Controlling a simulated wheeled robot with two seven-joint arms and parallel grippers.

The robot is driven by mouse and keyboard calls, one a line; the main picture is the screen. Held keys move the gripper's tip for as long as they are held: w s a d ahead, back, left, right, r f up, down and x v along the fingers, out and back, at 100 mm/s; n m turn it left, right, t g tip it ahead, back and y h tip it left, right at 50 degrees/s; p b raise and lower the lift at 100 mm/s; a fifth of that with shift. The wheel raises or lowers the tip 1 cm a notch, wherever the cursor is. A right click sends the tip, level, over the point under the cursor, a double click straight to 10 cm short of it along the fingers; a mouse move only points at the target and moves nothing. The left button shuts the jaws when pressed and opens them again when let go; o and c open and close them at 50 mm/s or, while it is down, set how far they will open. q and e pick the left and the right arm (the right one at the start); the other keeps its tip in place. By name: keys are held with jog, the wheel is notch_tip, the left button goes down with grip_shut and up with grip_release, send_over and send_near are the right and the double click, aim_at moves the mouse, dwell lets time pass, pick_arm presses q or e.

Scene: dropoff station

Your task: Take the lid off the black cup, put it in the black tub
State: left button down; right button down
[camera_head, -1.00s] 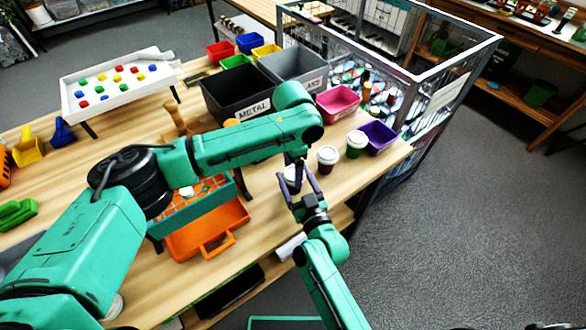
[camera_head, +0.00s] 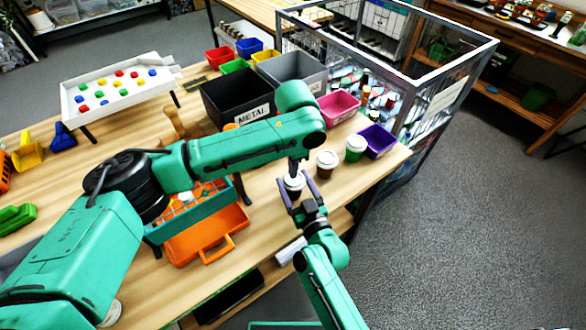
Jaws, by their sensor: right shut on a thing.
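The black cup with its white lid (camera_head: 293,183) stands on the table's near right part, lid on top. My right gripper (camera_head: 296,196) comes from below and is shut around the cup's dark body, which its fingers largely hide. My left gripper (camera_head: 293,169) points down from above, at or just over the lid. Its fingers are small and dark, so I cannot tell whether they are open or touch the lid. The black tub (camera_head: 222,112), labelled METAL, stands behind my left forearm, which hides its lower part.
A brown cup (camera_head: 326,164) and a green cup (camera_head: 355,147) stand to the right, both white-lidded. A purple bin (camera_head: 378,142), a pink bin (camera_head: 338,107) and a grey tub (camera_head: 300,72) are behind.

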pick_arm(q)
jog(key=shift+r+t, duration=0.2)
jog(key=shift+t, duration=0.1)
jog(key=shift+r+g, duration=0.6)
jog(key=shift+g, duration=0.1)
jog(key=c, duration=1.1)
grip_release()
notch_tip(320, 180, up, 12)
pick_arm(e)
grip_release()
